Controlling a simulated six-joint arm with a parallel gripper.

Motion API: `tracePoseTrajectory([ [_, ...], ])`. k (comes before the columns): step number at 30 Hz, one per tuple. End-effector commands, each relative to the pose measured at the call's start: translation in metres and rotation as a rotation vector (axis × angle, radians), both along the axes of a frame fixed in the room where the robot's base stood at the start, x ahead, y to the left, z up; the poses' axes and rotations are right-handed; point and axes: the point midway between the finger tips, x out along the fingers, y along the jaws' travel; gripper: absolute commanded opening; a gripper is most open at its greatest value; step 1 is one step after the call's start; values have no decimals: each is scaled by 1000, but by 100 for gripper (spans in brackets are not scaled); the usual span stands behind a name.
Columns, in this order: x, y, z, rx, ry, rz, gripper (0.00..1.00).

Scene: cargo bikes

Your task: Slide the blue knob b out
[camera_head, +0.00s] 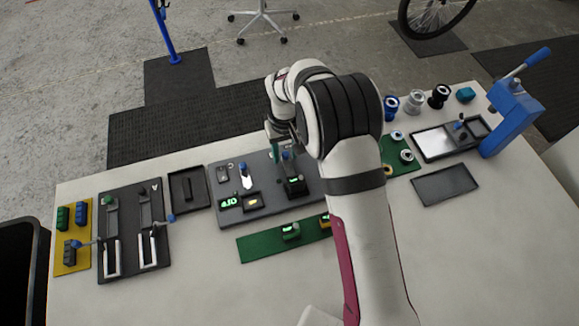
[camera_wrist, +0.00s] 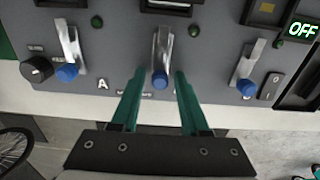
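A grey panel (camera_wrist: 205,60) carries three metal sliders with blue knobs. The middle blue knob (camera_wrist: 160,80) lies between the fingertips of my gripper (camera_wrist: 159,74) in the wrist view, with a gap on each side. The gripper is open, its two green fingers pointing at the panel. A left blue knob (camera_wrist: 66,73) and a right blue knob (camera_wrist: 246,88) sit outside the fingers. A letter A is printed between the left and middle knobs; any letter at the middle knob is too unclear to read. In the head view my gripper (camera_head: 280,138) is over the panel's far edge, partly hidden by my arm.
A black dial (camera_wrist: 36,69) and a rocker switch (camera_wrist: 270,86) flank the sliders. A lit OFF display (camera_wrist: 301,30) is at the right. In the head view, a lever board (camera_head: 130,190) stands left, a green strip (camera_head: 262,246) in front, and a blue press (camera_head: 512,115) right.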

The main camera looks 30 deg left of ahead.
Motion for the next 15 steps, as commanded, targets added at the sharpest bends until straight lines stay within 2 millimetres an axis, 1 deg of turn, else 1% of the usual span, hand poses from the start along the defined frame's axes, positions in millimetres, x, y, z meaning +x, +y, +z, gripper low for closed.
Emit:
tracePoseTrajectory([
  [3, 0, 0, 4, 1, -1, 0, 45],
  [10, 0, 0, 35, 1, -1, 0, 45],
  [12, 0, 0, 41, 1, -1, 0, 45],
  [15, 0, 0, 45, -1, 1, 0, 45],
])
